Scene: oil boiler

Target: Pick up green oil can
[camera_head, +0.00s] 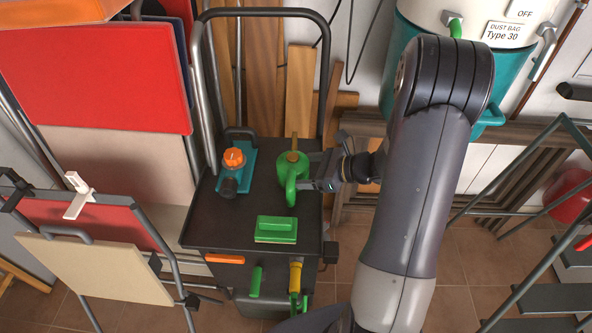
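The green oil can (285,169) stands upright on the dark top of a cart (215,222), near its right edge. It has a brownish-yellow top and a curved green part on its near side. My gripper (314,171) comes in from the right at the can's height. Its fingers look spread apart, with their tips close to the can's right side. I cannot tell whether they touch it. The far sides of the can and the fingertips are partly hidden.
A teal tool with an orange knob (234,157) stands left of the can. A green block (276,229) lies in front of it. The cart's tall metal handle (203,70) rises behind. Wooden boards (299,90) lean at the back, and a teal dust collector (402,60) stands right.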

